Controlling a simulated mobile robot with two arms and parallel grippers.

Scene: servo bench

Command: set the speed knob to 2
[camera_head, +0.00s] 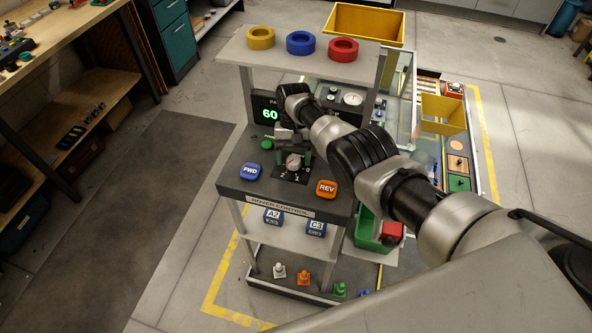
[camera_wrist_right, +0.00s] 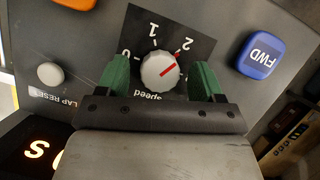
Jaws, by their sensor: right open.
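The speed knob (camera_head: 293,161) is a round light-grey dial on the dark top of the control stand. In the right wrist view the knob (camera_wrist_right: 158,71) has a red pointer line aimed roughly toward the printed 2 (camera_wrist_right: 187,45). The 0 and 1 also show on its black plate. My right gripper (camera_wrist_right: 160,80) is open, with one green finger on each side of the knob and a visible gap to it. In the head view the right gripper (camera_head: 288,145) is over the knob. The right finger hides part of the plate. My left gripper is not in view.
A blue FWD button (camera_head: 250,171) and an orange REV button (camera_head: 326,188) flank the knob. A green button (camera_head: 266,144) and a lit display (camera_head: 270,114) reading 60 are behind it. A shelf (camera_head: 340,62) with three coloured rings stands above.

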